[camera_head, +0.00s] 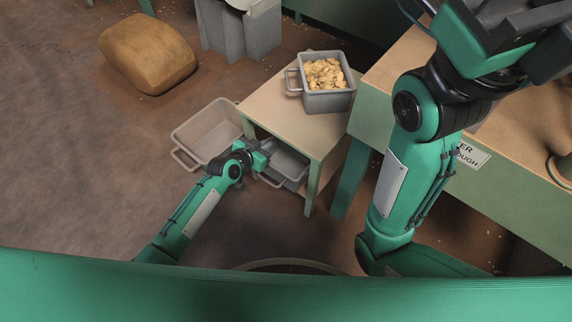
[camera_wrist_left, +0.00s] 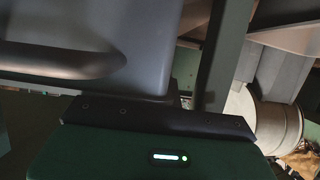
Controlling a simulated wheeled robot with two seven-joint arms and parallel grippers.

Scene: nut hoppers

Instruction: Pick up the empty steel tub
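A grey steel tub (camera_head: 290,160) sits low under the small table, partly hidden by the tabletop and my left gripper; the part of its inside that shows looks empty. Its handle points toward the front left. My left gripper (camera_head: 262,160) is at the tub's near left side. In the left wrist view the tub's grey wall (camera_wrist_left: 145,45) and handle bar (camera_wrist_left: 55,62) fill the upper left, close to the gripper's dark edge. The fingertips do not show clearly, so I cannot tell whether they are open or shut. My right arm rises at the right, its gripper outside the picture.
Another grey tub (camera_head: 330,102), full of pale nut pieces, stands on the small table (camera_head: 270,105). A wider, empty beige tub (camera_head: 207,130) is on the floor left of that table. A brown sack (camera_head: 147,55) lies at the back left. A long workbench (camera_head: 520,130) stands right. Floor at left is clear.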

